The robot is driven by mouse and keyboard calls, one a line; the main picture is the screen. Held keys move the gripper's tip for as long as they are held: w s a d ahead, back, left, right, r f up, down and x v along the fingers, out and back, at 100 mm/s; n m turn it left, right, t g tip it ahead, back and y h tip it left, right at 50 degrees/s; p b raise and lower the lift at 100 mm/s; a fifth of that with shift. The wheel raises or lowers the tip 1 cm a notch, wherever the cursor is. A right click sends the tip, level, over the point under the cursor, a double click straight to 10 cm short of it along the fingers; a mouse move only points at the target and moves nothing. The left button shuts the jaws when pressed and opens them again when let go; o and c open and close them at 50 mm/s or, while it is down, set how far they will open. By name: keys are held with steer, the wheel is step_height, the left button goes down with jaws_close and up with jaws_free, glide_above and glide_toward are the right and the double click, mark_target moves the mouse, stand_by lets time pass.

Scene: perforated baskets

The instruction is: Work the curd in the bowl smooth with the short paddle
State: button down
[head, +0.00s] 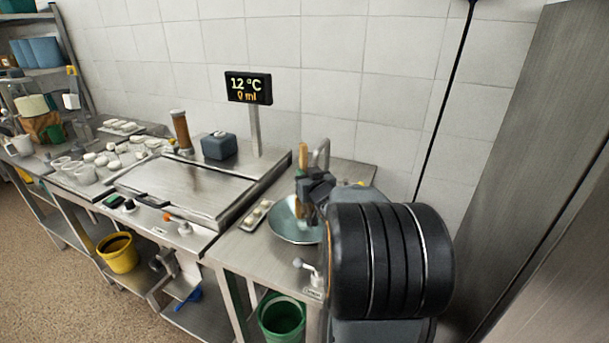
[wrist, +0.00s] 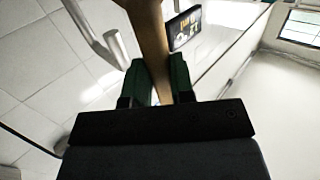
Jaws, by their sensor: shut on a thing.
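My gripper (wrist: 160,80) is shut on the wooden handle of the short paddle (wrist: 149,38) in the wrist view. In the head view the top of the paddle handle (head: 304,156) stands up above my gripper (head: 303,187). A wide metal bowl (head: 287,228) sits on the right-hand steel counter, just below and left of my arm. The paddle points down into or over the bowl; its lower end is partly hidden by my gripper. The curd in the bowl is too small and hidden to make out.
A small tray with pale pieces (head: 257,215) lies left of the bowl. A bent metal tap (head: 321,155) stands behind it. A green bucket (head: 282,320) stands below the counter.

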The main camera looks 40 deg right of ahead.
steer(key=shift+s+d, duration=0.1)
steer(key=shift+d, duration=0.25)
steer(key=shift+w+a+r, duration=0.2)
steer(key=shift+w+a, duration=0.05)
steer(key=shift+a, duration=0.4)
steer(key=shift+d, duration=0.2)
steer(key=shift+s+d+f, duration=0.1)
steer(key=shift+s+d, duration=0.1)
steer(key=shift+d, duration=0.4)
steer(key=shift+a, duration=0.1)
